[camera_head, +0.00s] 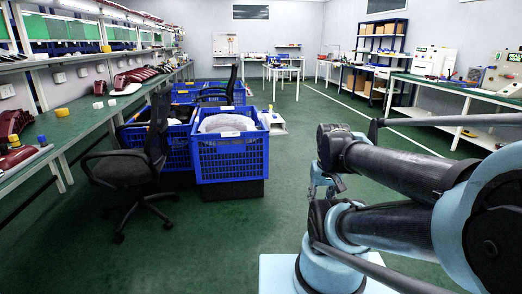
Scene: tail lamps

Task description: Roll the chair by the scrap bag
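A black office chair (124,170) on a wheeled star base stands at the left, between the workbench and the blue crates. Its backrest is on its right side, close to the crates. A second dark chair (228,88) stands farther back behind the crates, its base hidden. A pale, translucent bag (226,122) lies in the front blue crate (229,160), which seems to be the scrap bag. My arm fills the right foreground. What seems to be my gripper (325,182) is partly hidden by my arm links, well right of the near chair and apart from it.
A long green-topped workbench (85,122) with red lamp parts runs along the left wall. More blue crates (178,150) stand beside and behind the front one. Benches and a shelf (380,55) line the right and back. The green floor (330,105) between is open.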

